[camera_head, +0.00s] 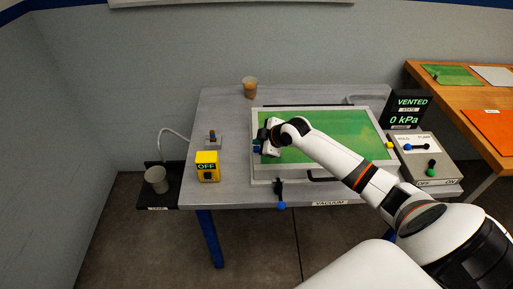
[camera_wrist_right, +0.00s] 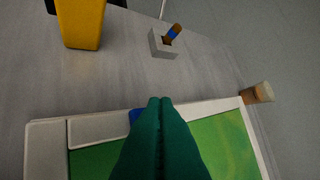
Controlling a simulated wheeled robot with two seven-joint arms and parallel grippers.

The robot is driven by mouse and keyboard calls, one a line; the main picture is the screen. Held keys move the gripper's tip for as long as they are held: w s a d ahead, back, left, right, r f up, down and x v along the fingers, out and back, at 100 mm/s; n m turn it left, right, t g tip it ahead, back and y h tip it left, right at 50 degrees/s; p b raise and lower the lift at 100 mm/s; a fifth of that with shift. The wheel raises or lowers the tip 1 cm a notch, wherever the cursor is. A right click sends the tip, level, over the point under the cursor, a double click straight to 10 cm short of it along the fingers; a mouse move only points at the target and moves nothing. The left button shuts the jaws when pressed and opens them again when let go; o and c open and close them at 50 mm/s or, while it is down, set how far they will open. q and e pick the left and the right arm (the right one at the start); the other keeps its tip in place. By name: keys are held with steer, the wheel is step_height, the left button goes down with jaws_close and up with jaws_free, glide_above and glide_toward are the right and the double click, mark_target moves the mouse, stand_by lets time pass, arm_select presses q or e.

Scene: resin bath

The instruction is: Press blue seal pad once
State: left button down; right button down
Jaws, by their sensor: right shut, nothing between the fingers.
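A blue pad (camera_wrist_right: 135,115) shows at the edge of the pale frame around the green panel (camera_wrist_right: 222,140) in the right wrist view. My right gripper's dark green fingers (camera_wrist_right: 160,104) are closed together, empty, and cover part of the pad. Whether they touch it I cannot tell. My left gripper is not in view.
A yellow OFF box (camera_head: 207,166), a small grey switch box (camera_head: 211,141) and a cup (camera_head: 250,88) stand on the grey table. A blue-handled valve (camera_head: 281,194) is at the front edge. A display (camera_head: 407,109) reads VENTED, 0 kPa, above a control box (camera_head: 428,160).

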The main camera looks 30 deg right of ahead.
steer(key=shift+f, duration=0.2)
stand_by(0.4)
steer(key=shift+f, duration=0.25)
steer(key=shift+f+b, duration=0.35)
steer(key=shift+f, duration=0.2)
stand_by(0.8)
steer(key=shift+r+p, duration=1)
step_height(320, 180, up, 5)
steer(key=p, duration=0.4)
steer(key=shift+p, duration=0.35)
